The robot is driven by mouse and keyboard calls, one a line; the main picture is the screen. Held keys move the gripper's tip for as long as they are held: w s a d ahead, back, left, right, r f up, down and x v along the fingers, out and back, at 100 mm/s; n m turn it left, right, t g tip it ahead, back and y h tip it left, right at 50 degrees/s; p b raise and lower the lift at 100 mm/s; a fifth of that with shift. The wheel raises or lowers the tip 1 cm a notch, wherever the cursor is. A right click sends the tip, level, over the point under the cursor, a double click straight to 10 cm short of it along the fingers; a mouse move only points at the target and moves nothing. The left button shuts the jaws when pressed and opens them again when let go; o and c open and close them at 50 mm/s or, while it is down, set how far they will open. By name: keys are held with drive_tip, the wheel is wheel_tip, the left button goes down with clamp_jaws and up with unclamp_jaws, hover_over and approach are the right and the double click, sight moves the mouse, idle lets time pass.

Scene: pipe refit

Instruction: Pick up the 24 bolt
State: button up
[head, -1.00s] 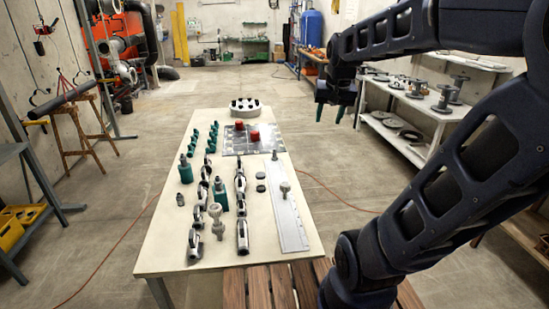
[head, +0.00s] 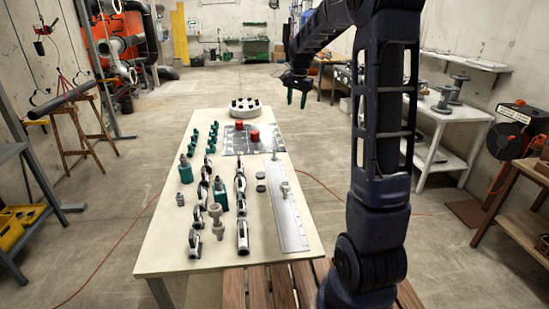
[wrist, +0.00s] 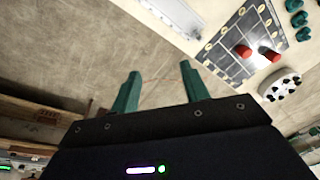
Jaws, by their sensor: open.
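My gripper (head: 297,97) is open and empty in the head view, raised beyond the table's far right corner. In the wrist view its two green fingers (wrist: 160,72) stand apart with bare floor between them. A pale bolt-like piece (head: 284,188) stands on a long metal plate (head: 288,215) at the table's right side; a smaller one (head: 274,156) is near the plate's far end. Another pale bolt-like piece (head: 216,217) stands near the front. No size marking is legible, so I cannot tell which one is the 24 bolt.
The table (head: 172,245) also holds teal pieces (head: 213,135), several grey-black fittings (head: 242,237), teal bottles (head: 186,170), a marked grid board (head: 232,146) with two red pieces (head: 254,136), and a white round holder (head: 245,106). Shelves stand right; open floor surrounds the table.

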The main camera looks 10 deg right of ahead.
drive_tip(key=w+a+f+m+g, duration=0.1)
drive_tip(key=w+a+f+m, duration=0.2)
drive_tip(key=w+f, duration=0.95)
drive_tip(key=m, duration=0.3)
approach(274, 150)
drive_tip(key=shift+g, duration=0.4)
drive_tip(key=f, duration=0.3)
drive_tip(key=w+f, duration=0.1)
drive_tip(key=f, duration=0.6)
drive_tip(key=shift+w+d+f, duration=0.1)
drive_tip(key=shift+w+f, duration=0.15)
drive_tip(key=shift+f, duration=0.05)
clamp_jaws()
